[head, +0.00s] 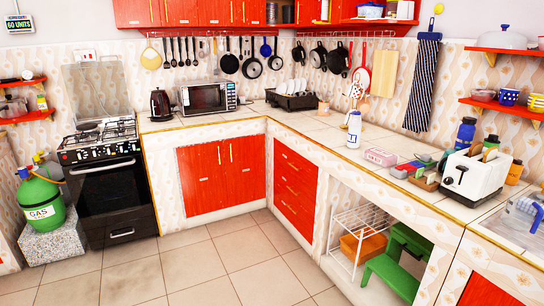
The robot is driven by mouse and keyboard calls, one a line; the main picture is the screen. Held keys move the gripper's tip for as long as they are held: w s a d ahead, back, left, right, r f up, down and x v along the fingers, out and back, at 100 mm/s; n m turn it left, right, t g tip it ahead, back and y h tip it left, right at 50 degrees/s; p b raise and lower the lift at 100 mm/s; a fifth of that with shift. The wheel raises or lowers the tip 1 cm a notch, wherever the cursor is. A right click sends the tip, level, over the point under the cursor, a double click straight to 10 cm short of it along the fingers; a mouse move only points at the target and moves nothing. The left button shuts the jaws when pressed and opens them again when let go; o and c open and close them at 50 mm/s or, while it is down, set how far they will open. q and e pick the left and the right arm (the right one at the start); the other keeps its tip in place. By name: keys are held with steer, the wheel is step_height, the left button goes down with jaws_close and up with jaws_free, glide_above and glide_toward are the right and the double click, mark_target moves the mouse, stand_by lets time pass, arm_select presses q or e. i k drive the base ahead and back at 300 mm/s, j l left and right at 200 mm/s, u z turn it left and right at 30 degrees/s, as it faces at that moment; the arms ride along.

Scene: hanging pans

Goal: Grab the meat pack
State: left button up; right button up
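A small pink pack (380,157), likely the meat pack, lies flat on the right-hand tiled counter (338,140), near its front edge. It is too small for me to read any label. It sits just in front of a white bottle with a blue label (354,131) and to the left of several small coloured packs (408,170). Nothing covers it from this view. Neither of my grippers shows in the head view.
A white toaster (474,177) stands right of the packs, with a blue bottle (465,133) behind it. A sink (523,213) is at the far right. Below the counter are a white wire rack (345,245) and a green step stool (390,275). The tiled floor (230,272) is clear.

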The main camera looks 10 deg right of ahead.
mark_target(385, 159)
steer(key=i+z, duration=0.2)
steer(key=i, duration=0.25)
steer(key=i+z, duration=0.2)
steer(key=i, duration=0.25)
steer(key=i+j+z, duration=0.25)
steer(key=i, duration=0.15)
steer(key=i+j+z, duration=0.2)
steer(key=i, duration=0.2)
